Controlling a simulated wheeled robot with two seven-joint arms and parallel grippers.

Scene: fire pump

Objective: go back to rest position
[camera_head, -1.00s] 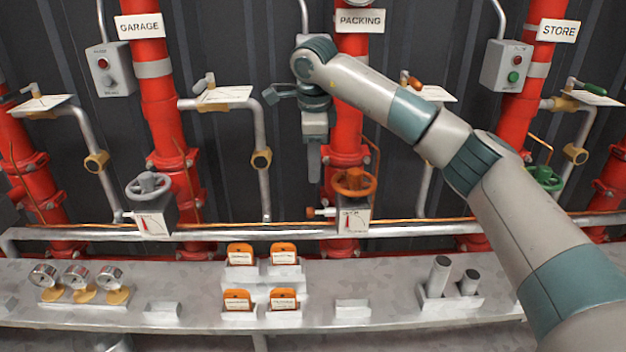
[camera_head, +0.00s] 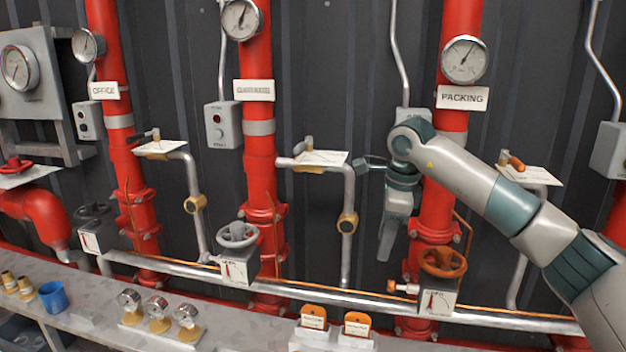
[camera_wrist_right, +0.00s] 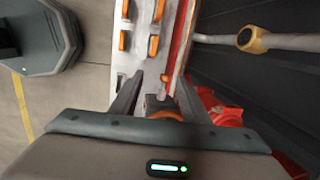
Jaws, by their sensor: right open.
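My right gripper (camera_head: 386,250) hangs in front of the dark wall, just left of the red PACKING pipe (camera_head: 440,195). Its fingers point down and it holds nothing. In the right wrist view the two fingers (camera_wrist_right: 155,95) are spread apart, with an orange handwheel (camera_wrist_right: 165,115) showing beyond and between them. In the head view this orange handwheel (camera_head: 443,263) is below and right of the gripper. My right arm comes in from the right and crosses in front of the PACKING pipe. My left gripper is in neither view.
A valve lever with a white plate (camera_head: 320,157) is left of the gripper. A horizontal pipe (camera_head: 345,297) runs below it. The grey bench (camera_head: 235,325) carries gauges (camera_head: 157,308) and orange-topped tags (camera_head: 314,318). A blue cup (camera_head: 53,297) stands at left.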

